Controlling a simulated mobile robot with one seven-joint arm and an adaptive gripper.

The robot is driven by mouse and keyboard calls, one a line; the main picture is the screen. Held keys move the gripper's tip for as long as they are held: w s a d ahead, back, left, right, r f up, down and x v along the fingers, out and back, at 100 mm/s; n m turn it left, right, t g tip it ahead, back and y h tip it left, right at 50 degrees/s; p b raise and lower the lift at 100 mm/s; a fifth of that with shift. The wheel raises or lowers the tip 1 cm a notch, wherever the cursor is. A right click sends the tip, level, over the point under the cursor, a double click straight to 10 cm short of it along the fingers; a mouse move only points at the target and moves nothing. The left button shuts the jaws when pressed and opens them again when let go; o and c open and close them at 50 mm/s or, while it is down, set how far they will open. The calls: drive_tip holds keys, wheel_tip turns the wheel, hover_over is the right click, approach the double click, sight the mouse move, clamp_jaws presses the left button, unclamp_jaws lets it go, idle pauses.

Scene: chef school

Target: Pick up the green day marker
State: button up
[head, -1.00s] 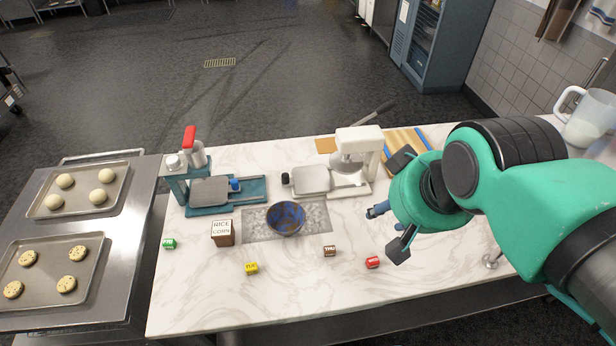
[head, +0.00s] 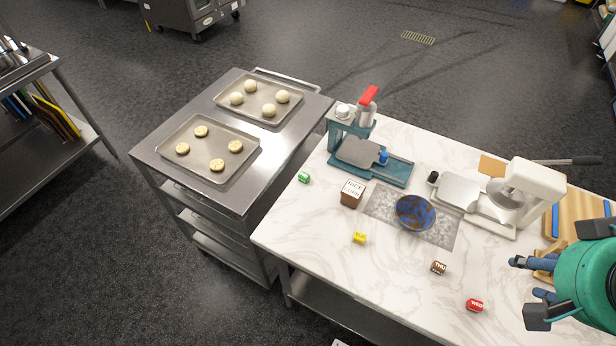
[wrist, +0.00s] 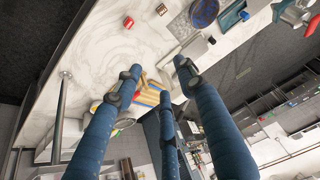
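The green day marker (head: 304,177) is a small green block with white lettering. It lies on the left part of the marble counter, left of the brown box labelled NICE CORN. My gripper (head: 530,290) is at the far right of the head view, well away from the green marker. In the wrist view my gripper (wrist: 155,78) has its blue fingers spread apart with nothing between them. I cannot make out the green marker in the wrist view.
Yellow (head: 359,238), brown (head: 438,267) and red (head: 475,305) markers lie along the counter's front. The brown box (head: 352,193), blue bowl (head: 415,212), teal press (head: 370,160) and white press (head: 520,195) stand behind them. A steel cart (head: 285,130) with trays adjoins the left.

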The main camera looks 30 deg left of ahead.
drive_tip(key=shift+o, duration=0.3)
drive_tip(key=shift+o, duration=1)
drive_tip(key=w+a+r+g+p, duration=0.1)
drive_tip(key=w+a+r, duration=0.2)
drive_tip(key=w+a, duration=0.75)
drive_tip(key=w+a+f+g+y+p, duration=0.1)
drive_tip(key=w+a+f, duration=0.1)
drive_tip(key=w+a, duration=0.45)
drive_tip(key=w+a+f+g, duration=0.1)
drive_tip(key=w+a+f, duration=0.2)
drive_tip(key=w+a, duration=0.4)
drive_tip(key=a+f+g, duration=0.1)
drive_tip(key=a+f, duration=0.6)
drive_tip(key=a, duration=0.3)
drive_tip(key=a+f+p, duration=0.1)
drive_tip(key=a+f, duration=0.6)
drive_tip(key=a, duration=0.4)
drive_tip(key=a+f+m+g+h+p, duration=0.1)
drive_tip(key=a+f, duration=0.6)
drive_tip(key=a, duration=0.4)
drive_tip(key=shift+w+a+g, duration=0.15)
drive_tip(key=shift+w+g, duration=0.1)
drive_tip(key=shift+g, duration=0.05)
